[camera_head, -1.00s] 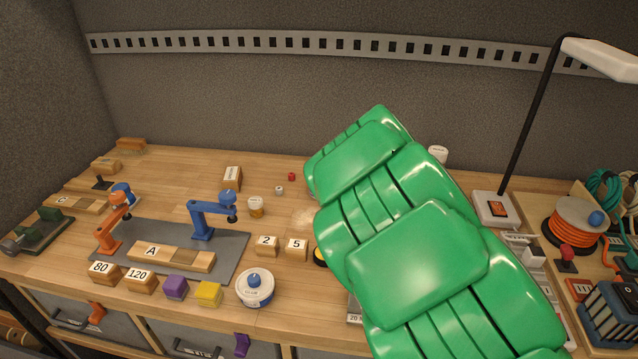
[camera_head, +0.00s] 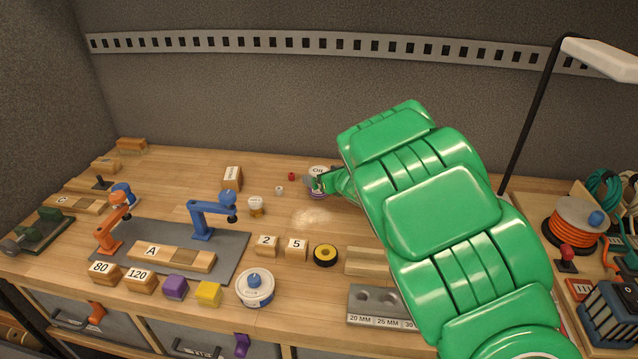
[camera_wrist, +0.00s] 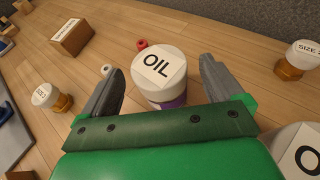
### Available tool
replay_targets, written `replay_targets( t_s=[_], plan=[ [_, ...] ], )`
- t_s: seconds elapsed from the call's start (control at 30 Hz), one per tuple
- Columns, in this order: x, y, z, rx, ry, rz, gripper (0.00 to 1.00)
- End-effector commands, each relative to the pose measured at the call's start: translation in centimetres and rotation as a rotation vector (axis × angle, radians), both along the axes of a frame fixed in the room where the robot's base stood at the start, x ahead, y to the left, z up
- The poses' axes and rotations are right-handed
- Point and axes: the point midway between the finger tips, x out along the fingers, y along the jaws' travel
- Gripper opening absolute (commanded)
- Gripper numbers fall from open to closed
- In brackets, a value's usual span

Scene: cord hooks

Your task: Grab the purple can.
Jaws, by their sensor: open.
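The purple can (camera_wrist: 158,72) has a white top labelled OIL and a purple band low on its side. It stands upright on the bench in the wrist view, with its top also visible in the head view (camera_head: 317,170). My gripper (camera_wrist: 160,80) is open, with one grey finger on the left of the can and one on the right. A gap shows on each side, so the fingers do not appear to grip it. In the head view my gripper (camera_head: 317,184) partly covers the can.
Another white-topped container (camera_wrist: 302,152) stands near the right finger. Amber jars stand left (camera_wrist: 45,96) and right (camera_wrist: 295,62). A small red piece (camera_wrist: 142,44) lies just behind the can. A wooden block (camera_wrist: 72,38) stands farther back left. My arm hides the bench's right middle.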

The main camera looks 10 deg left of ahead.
Motion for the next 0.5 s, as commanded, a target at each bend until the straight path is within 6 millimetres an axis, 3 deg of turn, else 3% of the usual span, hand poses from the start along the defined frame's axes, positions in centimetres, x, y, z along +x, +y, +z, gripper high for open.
replay_targets(
  t_s=[0.23,0.5],
  plan=[
    [1.3,1.3,-0.5,0.005,-0.004,0.003,0.94],
    [1.6,1.4,-0.7,0.002,-0.003,0.001,0.94]
  ],
)
